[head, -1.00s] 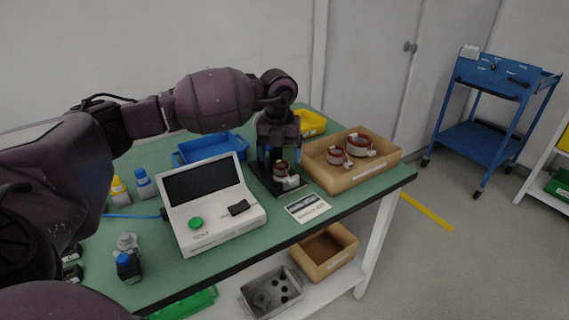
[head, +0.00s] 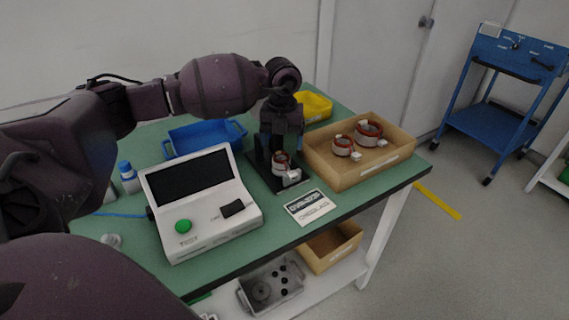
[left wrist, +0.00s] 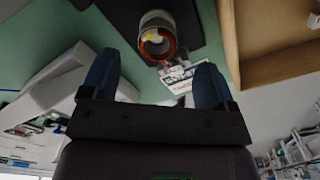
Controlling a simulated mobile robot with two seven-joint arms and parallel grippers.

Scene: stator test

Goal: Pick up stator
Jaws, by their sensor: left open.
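A stator (head: 281,163), a ring with reddish-brown windings and a white connector block, stands on a black fixture plate (head: 262,180) on the bench. It also shows in the left wrist view (left wrist: 157,38), just beyond the fingertips. My left gripper (head: 279,147) points down over this stator and is open. In the left wrist view its two dark blue fingers (left wrist: 155,68) are apart, with nothing between them. Two more stators, a smaller one (head: 342,146) and a larger one (head: 368,132), sit in a cardboard-brown box (head: 345,181) to the right. My right gripper is not in view.
A white tester (head: 215,222) with a dark screen and green button stands left of the fixture. A label card (head: 310,207) lies in front. A blue bin (head: 205,137) and a yellow bin (head: 316,106) are behind. A blue trolley (head: 490,125) stands at far right.

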